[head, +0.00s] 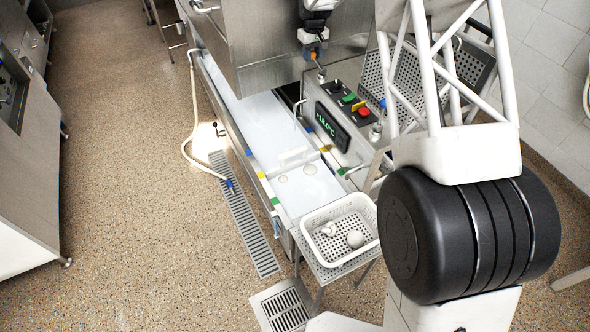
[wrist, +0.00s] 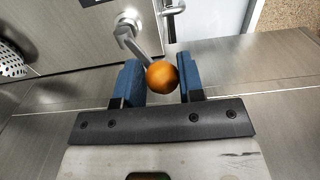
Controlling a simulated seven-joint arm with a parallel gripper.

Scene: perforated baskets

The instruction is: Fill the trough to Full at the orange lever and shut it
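The orange lever knob (wrist: 162,77) is a round ball on a metal lever, between the blue fingers of my gripper (wrist: 162,80) in the wrist view. The fingers stand apart on either side of the ball; a firm grip is not evident. In the head view the orange knob (head: 313,56) shows just below my gripper (head: 314,46) at the top of the picture, by the steel housing. The long trough (head: 258,166) runs below, with blue, yellow and green marks along its rims. Its inside looks pale, with light pieces near the front end. I cannot read the water level.
A control panel (head: 347,100) with buttons and a green-lit display (head: 332,127) stands right of the trough. A white perforated basket (head: 312,216) with white items sits at its front end. A hose (head: 190,120) and drain grate (head: 243,215) lie on the left floor.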

